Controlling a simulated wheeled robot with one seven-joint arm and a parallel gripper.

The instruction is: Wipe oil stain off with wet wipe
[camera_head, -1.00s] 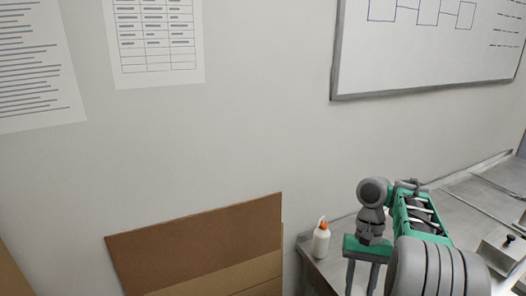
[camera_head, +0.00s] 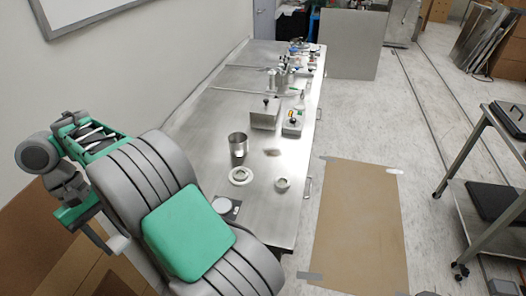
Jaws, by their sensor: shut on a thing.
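My gripper (camera_head: 106,240) hangs at the lower left, left of the steel table. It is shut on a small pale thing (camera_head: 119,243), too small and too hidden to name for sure. A faint brownish smear (camera_head: 272,152) lies on the bare steel table top (camera_head: 205,125), right of a metal cup; it looks like the oil stain. My gripper is well apart from it. I cannot make out a wet wipe for sure. My arm covers the near left end of the table.
Near the smear stand the metal cup (camera_head: 238,146), a white dish (camera_head: 241,176) and a small round pot (camera_head: 282,184). A steel box (camera_head: 265,115) and a control box (camera_head: 293,124) stand behind. Brown cardboard (camera_head: 355,225) lies on the floor; a cart (camera_head: 490,185) is at right.

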